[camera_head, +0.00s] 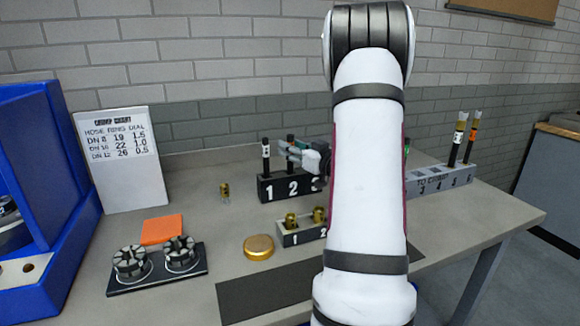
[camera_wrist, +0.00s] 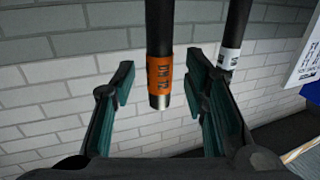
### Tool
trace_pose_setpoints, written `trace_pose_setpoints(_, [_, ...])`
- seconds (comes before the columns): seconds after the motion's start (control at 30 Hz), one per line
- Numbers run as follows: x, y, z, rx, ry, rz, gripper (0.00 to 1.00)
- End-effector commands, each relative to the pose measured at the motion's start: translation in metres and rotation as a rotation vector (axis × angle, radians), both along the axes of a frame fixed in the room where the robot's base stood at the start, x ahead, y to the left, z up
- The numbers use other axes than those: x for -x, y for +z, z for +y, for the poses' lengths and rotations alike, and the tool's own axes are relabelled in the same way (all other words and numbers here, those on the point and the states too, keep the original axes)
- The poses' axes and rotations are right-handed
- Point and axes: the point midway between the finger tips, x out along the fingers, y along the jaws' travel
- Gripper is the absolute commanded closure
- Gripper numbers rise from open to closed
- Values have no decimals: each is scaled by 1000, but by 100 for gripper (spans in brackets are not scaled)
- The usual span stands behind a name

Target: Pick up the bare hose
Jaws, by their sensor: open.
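My gripper (camera_head: 301,152) is open at the numbered dark rack (camera_head: 268,193), level with the upper part of the hose in slot 2 (camera_head: 290,165). In the wrist view, a black hose with an orange tag and a bare metal end (camera_wrist: 159,72) shows between the open fingers (camera_wrist: 162,76), with gaps on both sides. A second black hose with a white tag (camera_wrist: 231,48) is beyond the right finger; it stands in slot 1 in the head view (camera_head: 265,152). Slot 3 is largely hidden by my gripper and arm.
A small fitting block (camera_head: 290,237), gold disc (camera_head: 258,247), ring stand (camera_head: 158,275), orange sheet (camera_head: 162,229), chart (camera_head: 118,160) and blue machine (camera_head: 50,200) are around. My arm hides the middle bench.

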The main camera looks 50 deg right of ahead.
Motion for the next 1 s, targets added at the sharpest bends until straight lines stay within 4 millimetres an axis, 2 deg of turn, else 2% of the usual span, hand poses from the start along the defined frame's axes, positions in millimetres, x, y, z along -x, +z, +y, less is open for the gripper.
trace_pose_setpoints(0.1, [-13,-1,-3,-1,2,1,59])
trace_pose_setpoints(0.33, [-15,0,-4,-1,0,1,59])
trace_pose_setpoints(0.5, [-15,0,-4,0,0,1,98])
trace_pose_setpoints(0.53, [-15,0,-4,0,0,1,100])
trace_pose_setpoints(0.87, [-15,1,-4,0,0,0,100])
trace_pose_setpoints(1.0, [-14,15,-4,4,0,-1,100])
